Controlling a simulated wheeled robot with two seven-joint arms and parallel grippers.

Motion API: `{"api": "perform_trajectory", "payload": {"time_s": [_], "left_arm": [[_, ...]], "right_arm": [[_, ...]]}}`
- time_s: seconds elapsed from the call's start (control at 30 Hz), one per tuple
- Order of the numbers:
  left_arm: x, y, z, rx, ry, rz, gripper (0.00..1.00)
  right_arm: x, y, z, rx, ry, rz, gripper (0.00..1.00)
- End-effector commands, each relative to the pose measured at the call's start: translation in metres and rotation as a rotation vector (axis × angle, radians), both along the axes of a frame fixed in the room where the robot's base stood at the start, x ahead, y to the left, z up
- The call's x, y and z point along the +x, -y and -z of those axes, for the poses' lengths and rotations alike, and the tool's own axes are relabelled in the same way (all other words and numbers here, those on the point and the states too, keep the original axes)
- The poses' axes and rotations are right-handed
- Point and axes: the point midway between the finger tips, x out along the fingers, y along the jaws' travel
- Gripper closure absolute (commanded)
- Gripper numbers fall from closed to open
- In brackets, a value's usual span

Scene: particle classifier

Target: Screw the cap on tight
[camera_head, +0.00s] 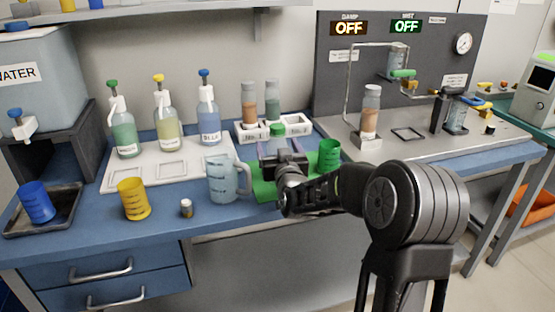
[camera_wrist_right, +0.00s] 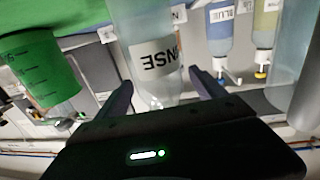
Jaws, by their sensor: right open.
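A clear bottle with a green cap (camera_head: 277,130) stands on the green mat (camera_head: 263,190), mostly hidden behind my right gripper (camera_head: 283,165) in the head view. In the right wrist view the bottle (camera_wrist_right: 150,60) appears upside down, with a label ending in "NSE". My right gripper (camera_wrist_right: 165,90) is open, its two fingers apart on either side of the bottle's upper part. The cap is hidden in the wrist view, so I cannot tell how it sits on the neck. My left gripper is not in view.
A clear jug (camera_head: 225,182) stands close left of the gripper, and a green cup (camera_head: 329,155) close right. Dropper bottles (camera_head: 167,132) stand behind on a white tray (camera_head: 120,178).

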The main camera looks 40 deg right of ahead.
Motion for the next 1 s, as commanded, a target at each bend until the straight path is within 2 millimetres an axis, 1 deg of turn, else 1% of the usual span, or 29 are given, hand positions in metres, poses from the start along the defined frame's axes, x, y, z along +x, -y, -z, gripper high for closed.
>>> {"api": "perform_trajectory", "payload": {"time_s": [0.1, 0.13, 1.0], "left_arm": [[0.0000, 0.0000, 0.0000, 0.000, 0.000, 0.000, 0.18], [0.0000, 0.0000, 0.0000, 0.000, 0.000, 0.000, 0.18], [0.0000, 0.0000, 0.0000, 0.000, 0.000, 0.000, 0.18]], "right_arm": [[-0.0001, 0.0000, 0.0000, 0.000, 0.000, 0.000, 0.20], [-0.0001, 0.0000, -0.0001, 0.000, 0.000, 0.000, 0.23], [0.0000, -0.0001, 0.0000, 0.000, 0.000, 0.000, 0.94]]}}
